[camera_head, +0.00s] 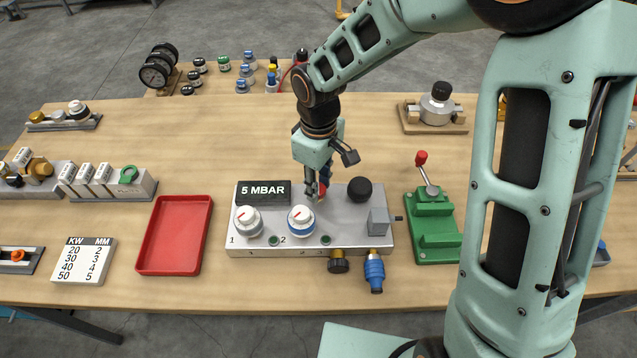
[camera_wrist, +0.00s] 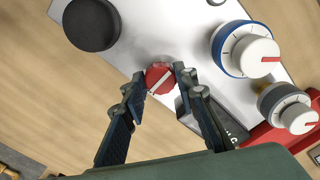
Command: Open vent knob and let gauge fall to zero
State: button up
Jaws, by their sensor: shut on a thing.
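A grey metal panel block (camera_head: 290,243) on the bench carries a black plate (camera_head: 264,194) that reads "5 MBAR". A small red knob (camera_wrist: 158,76) with a pale pointer line stands on the panel. My gripper (camera_head: 316,192) is lowered over the panel behind the numbered dials. Its two fingers (camera_wrist: 161,84) are shut on the red knob, one on each side. In the head view the gripper hides most of the knob. I cannot tell from its line whether the knob is open or closed.
White dial 1 (camera_head: 249,221) and blue-ringed dial 2 (camera_head: 301,220) stand close in front of the gripper, and a black round knob (camera_head: 360,189) to its right. A red tray (camera_head: 176,235) lies left, a green clamp (camera_head: 433,226) right. Bare bench lies behind the panel.

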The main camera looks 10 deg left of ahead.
jog(key=o, duration=1.1)
jog(key=shift+o, duration=0.2)
jog(key=shift+r, duration=0.15)
notch_tip(320, 180, up, 12)
